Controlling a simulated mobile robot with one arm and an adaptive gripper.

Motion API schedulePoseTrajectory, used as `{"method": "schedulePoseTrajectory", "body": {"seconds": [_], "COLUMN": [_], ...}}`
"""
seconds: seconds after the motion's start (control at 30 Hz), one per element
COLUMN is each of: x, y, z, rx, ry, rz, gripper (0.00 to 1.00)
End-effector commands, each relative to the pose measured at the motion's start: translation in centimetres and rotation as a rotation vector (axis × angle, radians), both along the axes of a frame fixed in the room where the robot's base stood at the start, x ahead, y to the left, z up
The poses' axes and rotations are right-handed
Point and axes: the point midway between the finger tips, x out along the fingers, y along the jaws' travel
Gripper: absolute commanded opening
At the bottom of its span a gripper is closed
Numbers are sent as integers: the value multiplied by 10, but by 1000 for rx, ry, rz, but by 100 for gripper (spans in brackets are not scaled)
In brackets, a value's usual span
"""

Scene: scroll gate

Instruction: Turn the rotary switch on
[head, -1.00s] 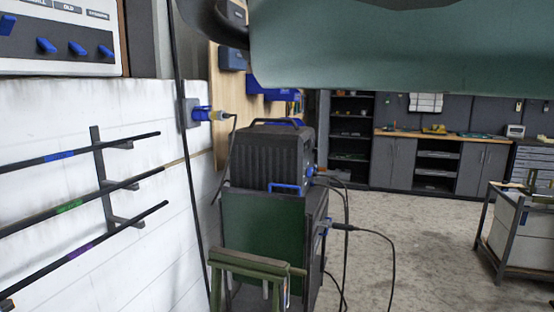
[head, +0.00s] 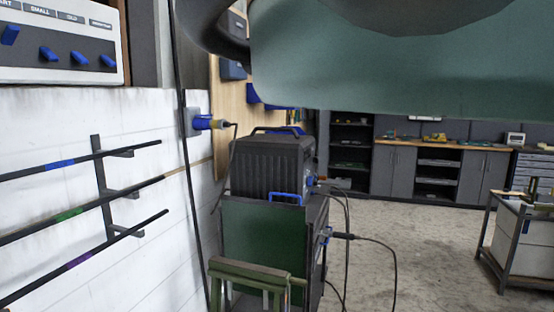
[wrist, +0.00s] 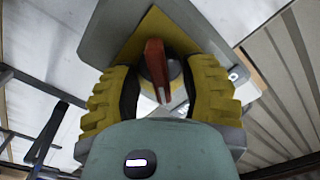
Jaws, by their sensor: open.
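The rotary switch shows in the wrist view as a red handle (wrist: 155,62) on a dark round base. Behind it is a yellow plate (wrist: 160,28) on a grey box (wrist: 113,32). My gripper (wrist: 158,80) is open, with one yellow ribbed finger on each side of the red handle. A gap shows between the handle and each finger, so I see no clear contact. The handle lies roughly lengthwise between the fingers. The lower part of the switch is hidden behind my gripper's body. The head view shows neither the switch nor my fingers.
In the head view, a panel with blue levers (head: 60,45) hangs at upper left above wall rods (head: 80,210). A black machine (head: 272,165) stands mid-picture. A cart (head: 510,245) is at right, with open floor between.

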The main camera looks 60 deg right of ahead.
Motion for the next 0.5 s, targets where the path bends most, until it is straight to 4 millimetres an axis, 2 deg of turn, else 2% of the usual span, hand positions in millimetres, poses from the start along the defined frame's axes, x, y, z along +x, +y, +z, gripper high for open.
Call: {"method": "schedulePoseTrajectory", "body": {"seconds": [0.27, 0.5], "x": [0, 0], "y": [1, 0], "z": [5, 39], "rx": [1, 0], "ry": [-2, -8], "rz": [2, 1], "gripper": [43, 43]}}
